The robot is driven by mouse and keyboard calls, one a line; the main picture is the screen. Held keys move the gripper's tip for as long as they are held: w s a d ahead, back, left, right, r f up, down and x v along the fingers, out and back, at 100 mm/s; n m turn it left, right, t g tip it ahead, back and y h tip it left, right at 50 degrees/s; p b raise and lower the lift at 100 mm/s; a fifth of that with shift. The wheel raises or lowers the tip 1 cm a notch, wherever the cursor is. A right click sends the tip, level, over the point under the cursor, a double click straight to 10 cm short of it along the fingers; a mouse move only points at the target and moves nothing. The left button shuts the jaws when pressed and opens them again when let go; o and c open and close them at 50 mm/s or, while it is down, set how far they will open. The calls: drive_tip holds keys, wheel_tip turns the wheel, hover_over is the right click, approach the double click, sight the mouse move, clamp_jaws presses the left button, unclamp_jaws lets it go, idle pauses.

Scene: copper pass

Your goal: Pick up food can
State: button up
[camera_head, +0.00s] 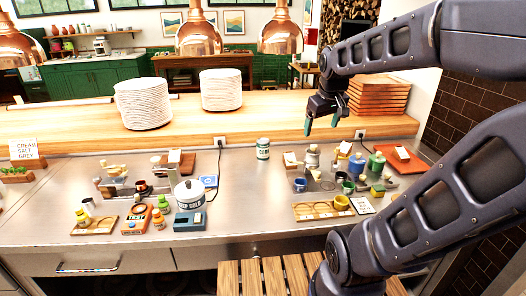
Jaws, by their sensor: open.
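A pale can with green bands and dark lettering (263,148) stands upright on the steel counter, near the foot of the wooden shelf; it looks like the food can. My gripper (322,122) is open and empty, with its teal fingertips pointing down. In the picture it is up and to the right of the can, apart from it, in front of the wooden shelf. Its exact height above the counter is hard to tell.
A white lidded pot (189,195) and several small jars stand to the can's left. A cluster of cups and bottles (350,165) and a red tray (402,160) lie to its right. Plate stacks (143,104) stand on the shelf. The counter in front of the can is clear.

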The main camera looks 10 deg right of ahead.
drive_tip(key=w+a+n+g, duration=0.1)
drive_tip(key=w+n, duration=0.2)
drive_tip(key=w, duration=0.3)
drive_tip(key=w+a+n, duration=0.2)
drive_tip(key=w, duration=0.3)
drive_tip(key=n+g, duration=0.3)
drive_tip(key=n, duration=0.9)
hover_over(264, 141)
wheel_tip(264, 141, down, 18)
drive_tip(key=shift+s+r, duration=0.1)
drive_tip(key=shift+r, duration=0.15)
drive_tip(key=shift+w+a+f+n, duration=0.1)
drive_tip(key=shift+w+f+n, duration=0.2)
drive_tip(key=shift+f, duration=0.2)
wheel_tip(264, 141, down, 5)
drive_tip(key=shift+f, duration=0.2)
drive_tip(key=shift+w+a+f, duration=0.1)
drive_tip(key=shift+f, duration=1.2)
drive_tip(key=shift+w+a+f, duration=0.1)
drive_tip(key=shift+f, duration=1.15)
drive_tip(key=c, duration=1.2)
drive_tip(key=shift+c, duration=0.9)
